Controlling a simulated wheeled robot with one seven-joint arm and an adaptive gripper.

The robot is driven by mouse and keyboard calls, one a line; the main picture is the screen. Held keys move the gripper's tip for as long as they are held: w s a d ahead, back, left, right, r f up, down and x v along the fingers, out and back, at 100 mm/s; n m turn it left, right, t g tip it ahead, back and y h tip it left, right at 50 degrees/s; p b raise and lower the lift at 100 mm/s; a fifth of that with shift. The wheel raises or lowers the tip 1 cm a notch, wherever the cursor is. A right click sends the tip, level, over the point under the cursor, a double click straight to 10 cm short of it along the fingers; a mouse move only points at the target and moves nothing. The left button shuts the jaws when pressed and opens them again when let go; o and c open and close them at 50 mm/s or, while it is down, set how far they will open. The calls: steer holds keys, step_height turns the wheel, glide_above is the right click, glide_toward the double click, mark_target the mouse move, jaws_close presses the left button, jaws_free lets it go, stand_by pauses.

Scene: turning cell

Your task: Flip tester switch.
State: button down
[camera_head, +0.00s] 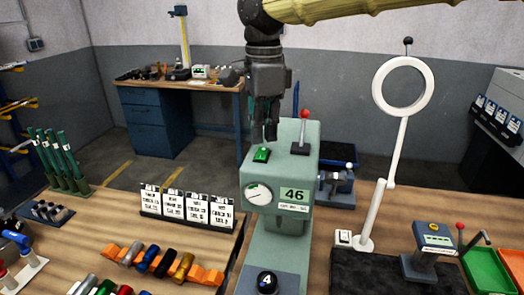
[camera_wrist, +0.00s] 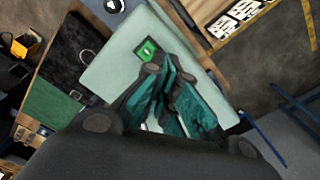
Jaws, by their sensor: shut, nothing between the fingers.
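The tester (camera_head: 290,170) is a pale green housing with a round dial and a display reading 46. A green switch (camera_head: 261,155) sits on its top, at the left. It also shows in the wrist view (camera_wrist: 146,50), just beyond my fingertips. A lever with a red ball (camera_head: 304,115) stands on the top to the right of the switch. My gripper (camera_head: 267,138) points down above the tester top, close to the switch. Its fingers are together and empty, also in the wrist view (camera_wrist: 163,75). I cannot tell whether the fingertips touch the switch.
A row of white cards (camera_head: 188,207) stands on the wooden bench to the left, with coloured cylinders on an orange rack (camera_head: 205,274) in front. A white ring magnifier (camera_head: 404,120) stands to the right.

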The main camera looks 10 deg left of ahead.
mark_target(263, 149)
steer(key=shift+s+f, duration=0.1)
steer(key=shift+f, duration=1.05)
stand_by(0.8)
steer(key=shift+r, duration=0.1)
steer(key=shift+r+p, duration=3.5)
steer(key=shift+p, duration=0.55)
steer(key=shift+f, duration=0.1)
